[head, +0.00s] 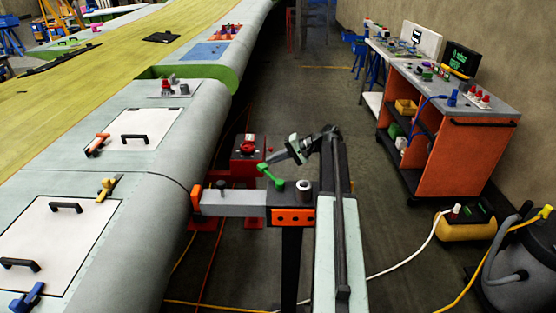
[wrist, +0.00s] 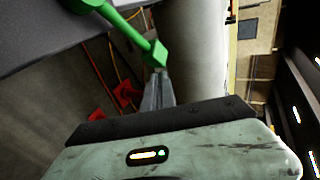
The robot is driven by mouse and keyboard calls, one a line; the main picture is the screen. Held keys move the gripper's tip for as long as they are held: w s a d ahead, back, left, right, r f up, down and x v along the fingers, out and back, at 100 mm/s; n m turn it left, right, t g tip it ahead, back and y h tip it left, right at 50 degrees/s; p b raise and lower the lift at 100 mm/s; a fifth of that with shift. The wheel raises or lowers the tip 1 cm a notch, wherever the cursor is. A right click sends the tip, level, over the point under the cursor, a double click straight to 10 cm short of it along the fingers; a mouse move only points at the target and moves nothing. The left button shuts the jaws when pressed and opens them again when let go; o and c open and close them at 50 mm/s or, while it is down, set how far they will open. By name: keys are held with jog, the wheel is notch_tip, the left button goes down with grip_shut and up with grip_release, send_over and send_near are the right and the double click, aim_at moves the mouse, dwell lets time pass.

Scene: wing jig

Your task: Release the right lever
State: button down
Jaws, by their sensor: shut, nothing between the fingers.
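A green lever (head: 268,174) stands tilted on top of the grey and orange clamp arm (head: 238,203) beside the wing's rounded edge. In the wrist view the lever (wrist: 125,28) comes in from the top left and ends in a green block. My gripper (head: 270,158) is shut and empty, just behind the lever's raised end in the head view. In the wrist view its closed fingertips (wrist: 160,74) point at the lever's end block, very close to it. I cannot tell whether they touch.
A red box (head: 247,158) stands behind the clamp arm. The wing (head: 190,125), with panels and handles, fills the left. An orange tool cart (head: 440,148) stands at the right. A yellow compressor (head: 466,226) and hoses lie on the floor. The aisle between is mostly clear.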

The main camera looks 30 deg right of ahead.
jog(key=shift+w+a, duration=0.2)
jog(key=shift+a, duration=0.2)
dwell(0.3)
jog(key=d+r+p, duration=0.5)
jog(key=d, duration=0.7)
jog(key=shift+w+d, duration=0.25)
jog(key=shift+d, duration=0.15)
